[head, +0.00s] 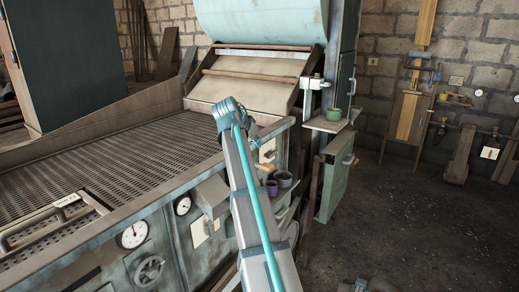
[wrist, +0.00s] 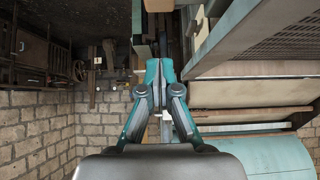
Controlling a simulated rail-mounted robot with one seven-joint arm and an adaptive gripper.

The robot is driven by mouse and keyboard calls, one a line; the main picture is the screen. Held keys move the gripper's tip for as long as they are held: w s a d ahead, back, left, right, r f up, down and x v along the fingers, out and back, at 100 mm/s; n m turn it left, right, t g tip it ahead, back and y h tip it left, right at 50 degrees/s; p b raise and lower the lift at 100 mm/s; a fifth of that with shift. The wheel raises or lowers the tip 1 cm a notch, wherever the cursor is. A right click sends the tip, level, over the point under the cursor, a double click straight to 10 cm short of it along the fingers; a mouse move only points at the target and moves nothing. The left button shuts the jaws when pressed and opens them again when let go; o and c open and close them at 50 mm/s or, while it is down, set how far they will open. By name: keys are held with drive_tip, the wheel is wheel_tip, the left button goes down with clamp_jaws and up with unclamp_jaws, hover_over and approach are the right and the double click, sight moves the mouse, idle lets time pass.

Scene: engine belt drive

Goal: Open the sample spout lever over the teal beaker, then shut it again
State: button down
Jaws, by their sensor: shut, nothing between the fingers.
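The sample spout (head: 312,83), a pale fitting on the machine's right post, shows in the head view. Its lever is too small to tell apart, so its position cannot be read. A green-teal beaker (head: 334,115) stands upright on a small shelf (head: 326,125) below and slightly right of the spout. My gripper (wrist: 166,72) shows in the wrist view with its fingertips together, shut and empty. It is not clearly visible in the head view, where my arm crosses the middle. I cannot tell its exact distance from the lever.
A purple cup (head: 271,188) and a grey cup (head: 285,179) stand on a lower ledge beside my arm. A green panel (head: 333,181) hangs below the beaker shelf. The perforated machine bed (head: 110,160) fills the left. The floor (head: 410,225) at right is open.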

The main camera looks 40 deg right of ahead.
drive_tip(key=p, duration=0.2)
hover_over(268, 164)
drive_tip(key=s+a, duration=0.1)
drive_tip(key=a, duration=0.1)
wheel_tip(268, 164, down, 6)
drive_tip(key=shift+d+f, duration=0.1)
drive_tip(key=shift+f, duration=0.15)
wheel_tip(268, 164, down, 2)
drive_tip(key=shift+s+f, duration=0.1)
drive_tip(key=shift+f+p, duration=0.3)
drive_tip(key=shift+f, duration=0.5)
drive_tip(key=shift+a+f, duration=0.1)
drive_tip(key=shift+a, duration=0.15)
